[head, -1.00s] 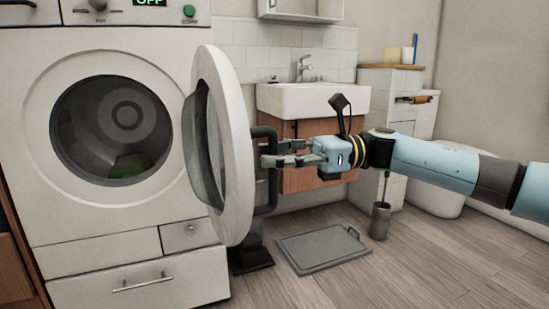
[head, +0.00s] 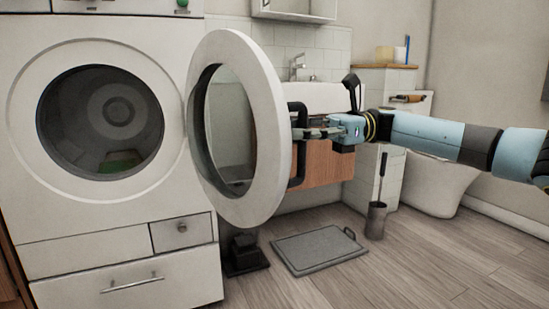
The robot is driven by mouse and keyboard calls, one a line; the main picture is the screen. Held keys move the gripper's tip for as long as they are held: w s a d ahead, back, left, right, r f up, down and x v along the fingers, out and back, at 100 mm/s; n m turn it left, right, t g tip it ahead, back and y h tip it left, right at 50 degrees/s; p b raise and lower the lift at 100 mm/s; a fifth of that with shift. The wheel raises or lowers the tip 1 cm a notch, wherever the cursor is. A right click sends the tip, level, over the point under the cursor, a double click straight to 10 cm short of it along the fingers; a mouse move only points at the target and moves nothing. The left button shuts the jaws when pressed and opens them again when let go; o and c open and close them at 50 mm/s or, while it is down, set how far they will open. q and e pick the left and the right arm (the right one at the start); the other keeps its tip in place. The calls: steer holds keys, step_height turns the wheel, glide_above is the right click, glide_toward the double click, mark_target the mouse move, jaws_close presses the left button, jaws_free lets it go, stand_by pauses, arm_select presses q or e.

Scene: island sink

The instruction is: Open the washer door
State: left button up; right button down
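The white washer (head: 110,225) stands at the left with its round drum opening uncovered. Its round door (head: 268,110) stands swung out to the right, hinged beside the opening, with its glass (head: 230,130) showing. A dark handle (head: 296,172) sits on the door's outer side. My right gripper (head: 308,133) reaches in from the right to the handle. Its fingers are at the handle bar and look close together, but the door rim and handle partly hide the tips, so I cannot tell whether they grip it. My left gripper is not in view.
A white sink (head: 318,96) with a wooden cabinet is behind the door. A grey mat or scale (head: 318,250) lies on the floor, with a toilet brush holder (head: 376,222) to its right. A dark pedal-like object (head: 246,255) is below the door. The right foreground floor is clear.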

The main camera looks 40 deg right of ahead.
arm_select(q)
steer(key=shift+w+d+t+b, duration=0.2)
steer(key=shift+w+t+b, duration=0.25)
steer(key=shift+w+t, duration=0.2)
arm_select(e)
steer(key=d, duration=0.4)
steer(key=shift+w+f, duration=0.15)
steer(key=shift+w, duration=0.15)
steer(key=c, duration=1.5)
jaws_free()
steer(key=shift+s+d, duration=0.1)
steer(key=shift+s, duration=0.1)
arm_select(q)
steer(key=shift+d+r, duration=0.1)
arm_select(e)
steer(key=shift+o, duration=1.3)
steer(key=shift+d, duration=0.1)
steer(key=v, duration=1.1)
steer(key=shift+d, duration=0.4)
